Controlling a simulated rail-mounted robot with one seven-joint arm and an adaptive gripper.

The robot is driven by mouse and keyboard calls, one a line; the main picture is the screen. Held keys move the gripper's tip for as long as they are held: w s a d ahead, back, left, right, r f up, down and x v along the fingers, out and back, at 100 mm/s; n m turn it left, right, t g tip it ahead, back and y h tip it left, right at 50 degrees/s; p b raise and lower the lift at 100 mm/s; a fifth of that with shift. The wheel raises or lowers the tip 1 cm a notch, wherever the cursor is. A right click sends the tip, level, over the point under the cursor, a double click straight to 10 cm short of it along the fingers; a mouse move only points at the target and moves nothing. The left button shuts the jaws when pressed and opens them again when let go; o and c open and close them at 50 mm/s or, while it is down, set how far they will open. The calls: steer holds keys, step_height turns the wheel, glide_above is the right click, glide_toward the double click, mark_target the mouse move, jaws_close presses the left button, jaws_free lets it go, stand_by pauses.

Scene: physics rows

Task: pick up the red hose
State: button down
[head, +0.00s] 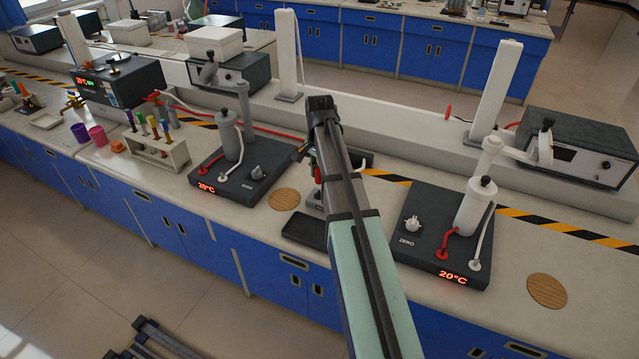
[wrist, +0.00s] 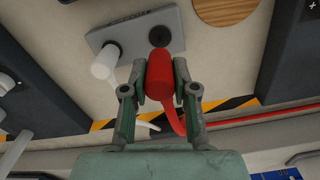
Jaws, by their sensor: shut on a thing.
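In the wrist view the red hose (wrist: 160,68) has a thick red end between the two fingers of my gripper (wrist: 160,80). The fingers are shut on it, one on each side. Its thin red tube bends away to the lower right and runs along the bench. The red end's tip is close to a dark round socket (wrist: 161,38) on a small grey plate (wrist: 135,32); I cannot tell if they touch. In the head view a bit of red (head: 317,174) shows beside my arm, which hides most of my gripper.
A white hose end (wrist: 104,62) stands on the same plate, left of my gripper. Dark heater units (head: 240,185) and (head: 450,235) with grey and white cylinders stand on either side. A black tray (head: 305,230) and wooden discs (head: 284,199) lie near the front edge.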

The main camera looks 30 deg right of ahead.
step_height(320, 180, up, 19)
steer(key=p, duration=0.1)
steer(key=shift+f+p, duration=0.2)
steer(key=shift+p, duration=0.2)
stand_by(0.8)
steer(key=shift+a, duration=0.1)
